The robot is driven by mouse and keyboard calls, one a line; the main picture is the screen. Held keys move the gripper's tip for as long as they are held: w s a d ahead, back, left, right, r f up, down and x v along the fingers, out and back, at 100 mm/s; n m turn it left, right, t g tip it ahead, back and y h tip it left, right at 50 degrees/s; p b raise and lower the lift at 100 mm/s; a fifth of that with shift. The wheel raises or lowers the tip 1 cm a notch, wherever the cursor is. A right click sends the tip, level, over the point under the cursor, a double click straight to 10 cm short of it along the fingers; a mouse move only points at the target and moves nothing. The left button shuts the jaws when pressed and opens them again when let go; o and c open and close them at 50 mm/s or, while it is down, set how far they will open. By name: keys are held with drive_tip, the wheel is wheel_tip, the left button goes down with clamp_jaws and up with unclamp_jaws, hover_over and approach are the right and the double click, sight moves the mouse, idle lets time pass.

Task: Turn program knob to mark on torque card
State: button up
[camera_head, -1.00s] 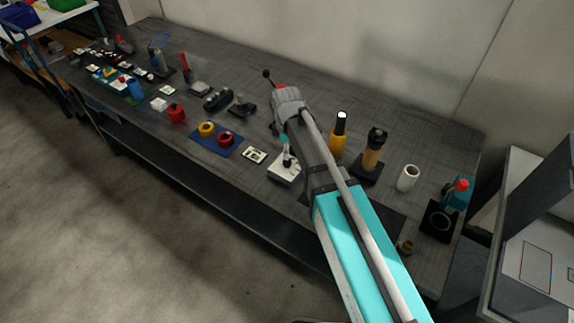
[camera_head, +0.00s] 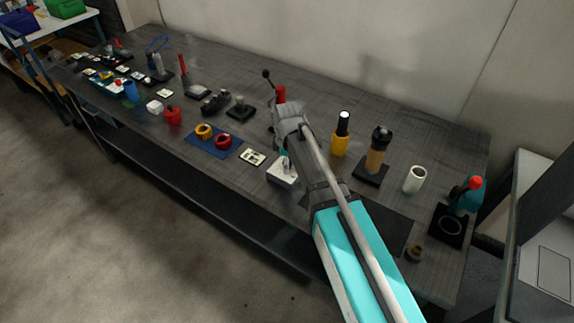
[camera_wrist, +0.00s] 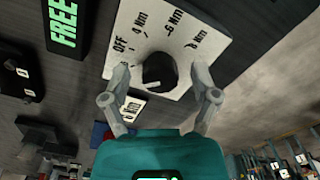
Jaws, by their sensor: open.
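The black program knob (camera_wrist: 158,68) stands on a white panel (camera_wrist: 180,40) marked OFF, 4 Nm, 6 Nm and 8 Nm. A pale bar shows on the knob's lower side in the wrist view; I cannot tell which mark the knob points to. My gripper (camera_wrist: 159,76) is open, with one finger on each side of the knob; contact is not clear. In the head view the white knob box (camera_head: 281,174) is partly hidden by my arm. The torque card (camera_head: 252,157) lies left of it. In the wrist view the card (camera_wrist: 133,108) shows "Nm", its number partly hidden by my left finger.
A black display reading FREE (camera_wrist: 65,22) is beside the panel. Red and yellow rings (camera_head: 223,142) lie on a blue mat left of the card. A yellow-and-black bottle (camera_head: 341,138) and a white cup (camera_head: 414,180) stand to the right. Clear bench lies behind them.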

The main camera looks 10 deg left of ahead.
drive_tip(key=shift+c, duration=0.2)
clamp_jaws()
idle(0.3)
drive_tip(key=shift+m, duration=0.3)
drive_tip(key=m, duration=1.7)
drive_tip(key=shift+m, duration=0.3)
drive_tip(key=m, duration=0.5)
drive_tip(key=shift+m, duration=0.4)
